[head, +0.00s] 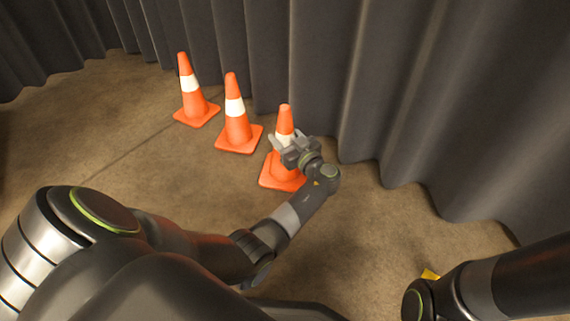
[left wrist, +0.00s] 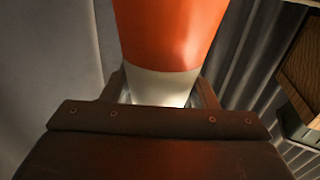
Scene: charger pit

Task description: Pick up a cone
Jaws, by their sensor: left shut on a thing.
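Three orange cones with white bands stand on the floor in the head view: the left cone (head: 190,100), the middle cone (head: 236,128) and the nearest, right cone (head: 285,118). My left gripper (head: 285,143) is shut on the right cone at its white band. In the left wrist view the held cone (left wrist: 170,30) rises between the fingers, its orange upper part above the white band; its base is hidden there. In the head view the cone looks upright, with its square base at floor level; I cannot tell whether it touches the floor. My right gripper is out of view.
A dark grey pleated curtain (head: 390,80) hangs close behind the cones. The brown floor (head: 110,150) is clear to the left. A small yellow thing (head: 430,274) shows beside my right arm. A wooden object (left wrist: 302,75) shows at the right of the left wrist view.

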